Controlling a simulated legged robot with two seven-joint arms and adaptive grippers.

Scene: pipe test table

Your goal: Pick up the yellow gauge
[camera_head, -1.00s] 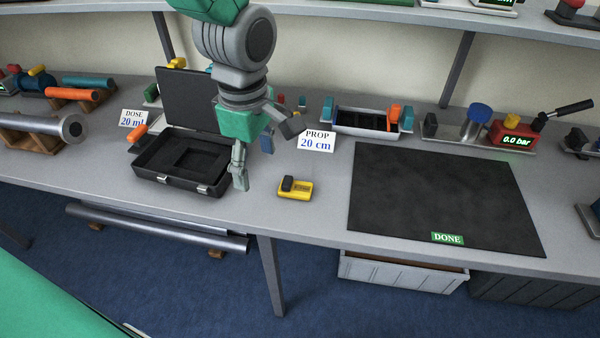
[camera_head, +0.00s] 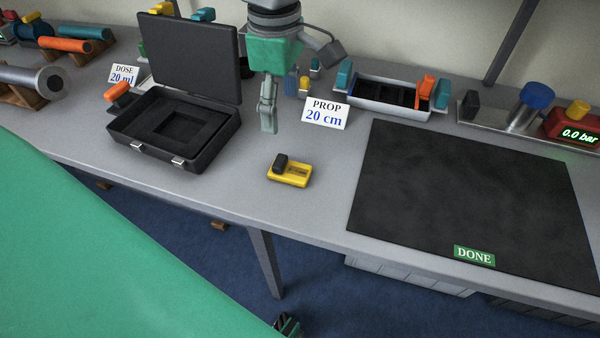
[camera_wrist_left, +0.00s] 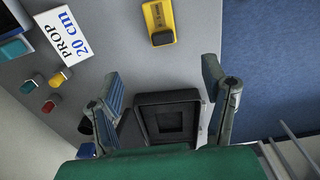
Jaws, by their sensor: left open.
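The yellow gauge (camera_head: 289,173) lies on the grey table, with a black block at its left end. In the left wrist view, the gauge (camera_wrist_left: 158,20) is at the top centre, beyond the fingertips. My left gripper (camera_head: 299,88) is open and empty, above the table behind the gauge and apart from it. Its two spread fingers (camera_wrist_left: 160,78) also show in the left wrist view, with the open case between them.
An open black case (camera_head: 210,150) stands left of the gauge. The PROP 20 cm card (camera_head: 326,112) and a parts tray (camera_head: 350,100) are behind it. A dark mat (camera_head: 460,190) with a DONE label (camera_head: 474,256) lies to the right. Bare table surrounds the gauge.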

